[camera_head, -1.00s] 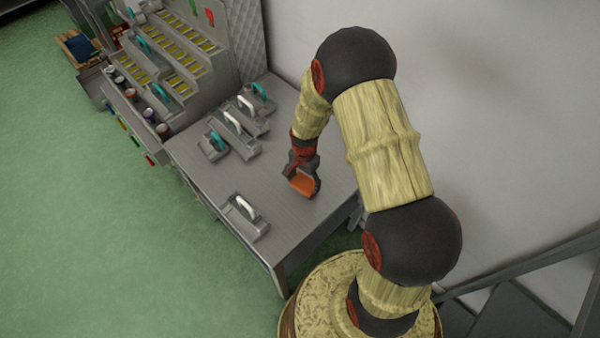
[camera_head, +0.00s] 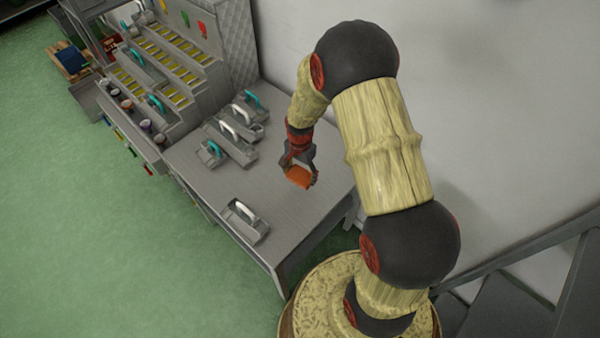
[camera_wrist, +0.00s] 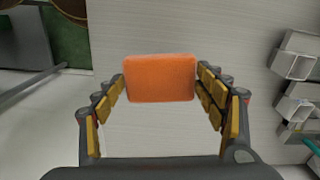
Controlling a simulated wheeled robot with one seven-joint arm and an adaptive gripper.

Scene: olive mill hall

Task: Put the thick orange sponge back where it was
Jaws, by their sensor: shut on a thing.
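The thick orange sponge (camera_head: 299,178) is held between the fingers of my gripper (camera_head: 301,172), over the right part of the grey table (camera_head: 290,215). In the wrist view the orange sponge (camera_wrist: 160,78) sits at the fingertips of my gripper (camera_wrist: 160,88), with the padded fingers on its left and right sides. The gripper is shut on it. The sponge appears to be above the tabletop; the exact height is hard to tell.
A grey tray with a white handle (camera_head: 245,221) stands near the table's front edge. Several similar handled trays (camera_head: 232,138) stand at the back left. A stepped rack (camera_head: 165,65) is beyond them. The table between the front tray and the back group is clear. A wall is at the right.

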